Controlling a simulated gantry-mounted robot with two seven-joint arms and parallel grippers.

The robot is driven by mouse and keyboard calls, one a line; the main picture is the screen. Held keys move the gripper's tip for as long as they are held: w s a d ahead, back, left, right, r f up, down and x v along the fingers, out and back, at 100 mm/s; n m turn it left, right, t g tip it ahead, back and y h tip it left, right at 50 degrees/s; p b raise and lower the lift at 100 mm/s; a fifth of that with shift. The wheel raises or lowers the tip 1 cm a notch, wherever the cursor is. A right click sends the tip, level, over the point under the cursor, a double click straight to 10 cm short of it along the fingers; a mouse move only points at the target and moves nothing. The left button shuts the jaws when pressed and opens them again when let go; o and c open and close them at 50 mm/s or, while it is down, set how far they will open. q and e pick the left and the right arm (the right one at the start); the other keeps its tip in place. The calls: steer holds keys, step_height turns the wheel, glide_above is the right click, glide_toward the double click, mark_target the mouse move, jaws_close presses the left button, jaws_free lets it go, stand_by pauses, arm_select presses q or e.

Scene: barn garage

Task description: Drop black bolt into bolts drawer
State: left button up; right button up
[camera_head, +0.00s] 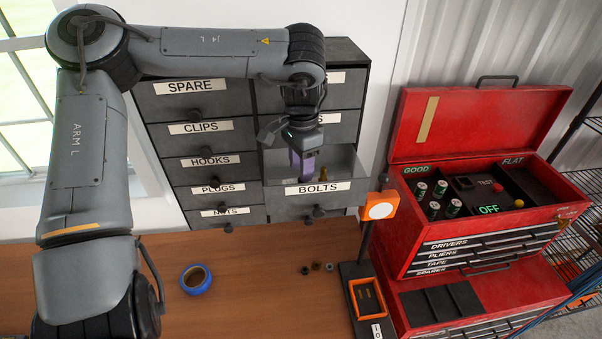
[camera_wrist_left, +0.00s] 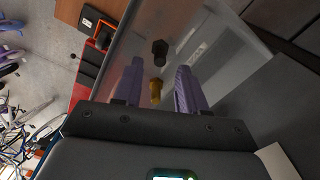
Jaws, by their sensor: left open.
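The bolts drawer (camera_head: 312,203), labelled BOLTS, is pulled open in the grey cabinet. My left gripper (camera_head: 302,170) points down into it, with its purple fingers open. In the left wrist view, the fingers (camera_wrist_left: 159,66) stand apart with a clear gap to either side of what lies between them. A black bolt (camera_wrist_left: 159,48) shows over the drawer floor, just beyond the fingertips and not gripped. A brass bolt (camera_wrist_left: 155,88) shows between the fingers; it also shows in the head view (camera_head: 322,175). The black bolt is hidden in the head view. My right gripper is out of view.
An orange-headed stand (camera_head: 378,210) rises close to the drawer's right front corner. A red toolbox (camera_head: 480,240) with a raised lid stands at the right. A blue tape roll (camera_head: 196,280) and several small parts (camera_head: 316,266) lie on the wooden bench (camera_head: 250,305).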

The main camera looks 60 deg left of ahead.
arm_select(q)
step_height(320, 180, up, 10)
steer(key=shift+f, duration=0.2)
stand_by(0.5)
